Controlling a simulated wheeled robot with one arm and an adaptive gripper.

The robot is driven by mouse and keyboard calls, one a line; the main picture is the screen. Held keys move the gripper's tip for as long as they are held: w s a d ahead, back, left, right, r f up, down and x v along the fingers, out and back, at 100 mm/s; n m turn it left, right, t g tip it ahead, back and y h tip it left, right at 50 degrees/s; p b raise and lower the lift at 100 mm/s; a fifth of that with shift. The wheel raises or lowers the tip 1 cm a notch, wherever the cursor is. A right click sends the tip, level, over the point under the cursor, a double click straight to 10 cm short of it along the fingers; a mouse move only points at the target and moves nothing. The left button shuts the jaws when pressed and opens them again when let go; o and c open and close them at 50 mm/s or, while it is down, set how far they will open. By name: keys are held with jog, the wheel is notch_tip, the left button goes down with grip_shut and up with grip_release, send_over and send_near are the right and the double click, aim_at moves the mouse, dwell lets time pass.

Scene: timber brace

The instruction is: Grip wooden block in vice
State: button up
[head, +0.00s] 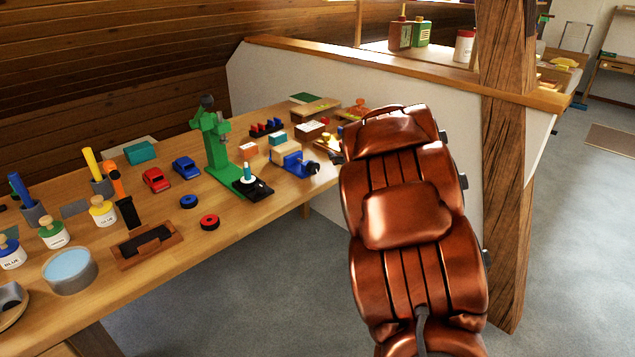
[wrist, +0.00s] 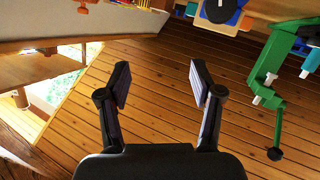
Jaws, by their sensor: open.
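A small blue vice (head: 303,164) with a dark handle stands on the workbench (head: 257,220), right of the green drill press (head: 215,140). A light tan wooden block (head: 286,149) sits at the vice's left side; I cannot tell whether the jaws clamp it. My gripper (wrist: 160,82) shows in the wrist view with its two black fingers spread wide and nothing between them. Behind the fingers is the plank wall. Part of a blue and tan thing with a dark disc, perhaps the vice, is cut off at that view's top edge.
The drill press also shows at the right of the wrist view (wrist: 272,70). Toy cars, paint jars and a blue-topped tin (head: 70,270) crowd the bench's left. Small boxes stand behind the vice. A timber post (head: 505,130) rises right of my arm. Grey floor lies in front.

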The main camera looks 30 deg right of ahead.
aim_at(316, 169)
notch_tip(316, 169, down, 9)
jog(key=a+n+t+y+b, duration=0.3)
jog(key=y+b, duration=0.2)
jog(key=y, duration=0.2)
jog(key=shift+b+x, duration=0.4)
jog(key=shift+x, duration=3.4)
jog(key=shift+d+r, duration=0.15)
jog(key=c, duration=1.1)
jog(key=shift+c, duration=0.2)
